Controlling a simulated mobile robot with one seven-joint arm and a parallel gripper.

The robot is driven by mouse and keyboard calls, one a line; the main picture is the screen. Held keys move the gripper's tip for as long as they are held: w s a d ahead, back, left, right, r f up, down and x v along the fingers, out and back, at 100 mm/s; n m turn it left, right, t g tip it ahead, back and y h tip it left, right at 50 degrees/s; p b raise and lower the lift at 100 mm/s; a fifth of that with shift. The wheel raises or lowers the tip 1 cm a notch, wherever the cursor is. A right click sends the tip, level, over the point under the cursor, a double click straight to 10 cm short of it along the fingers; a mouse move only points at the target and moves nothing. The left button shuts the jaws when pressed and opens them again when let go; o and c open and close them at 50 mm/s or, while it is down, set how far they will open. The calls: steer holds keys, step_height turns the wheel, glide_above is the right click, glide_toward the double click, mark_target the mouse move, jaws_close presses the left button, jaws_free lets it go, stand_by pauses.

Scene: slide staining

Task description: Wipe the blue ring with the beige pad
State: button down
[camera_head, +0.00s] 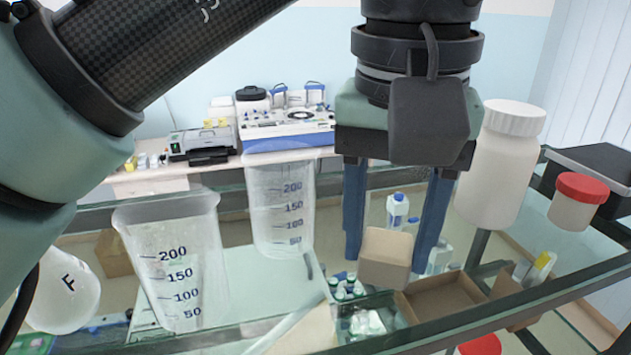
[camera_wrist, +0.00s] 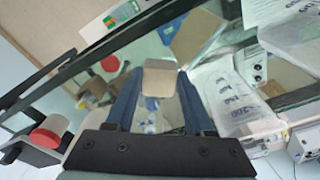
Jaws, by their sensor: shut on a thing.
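My gripper (camera_head: 387,248) points down over the glass shelf, its two blue fingers shut on the beige pad (camera_head: 385,259). The pad is a small block, held at the fingertips and seemingly above the glass. The wrist view also shows the pad (camera_wrist: 159,78) between the finger ends of my gripper (camera_wrist: 158,92). I cannot make out a blue ring in either view. The pad and fingers hide part of the area behind them.
Clear graduated beakers (camera_head: 172,250) and (camera_head: 280,205) stand left of my gripper. A white bottle (camera_head: 499,165) and a red-capped jar (camera_head: 577,200) are to the right. An open cardboard box (camera_head: 440,300) shows below the pad. A round flask (camera_head: 62,292) is at far left.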

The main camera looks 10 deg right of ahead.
steer(key=shift+r, duration=2.95)
step_height(320, 180, up, 3)
steer(key=shift+r, duration=0.1)
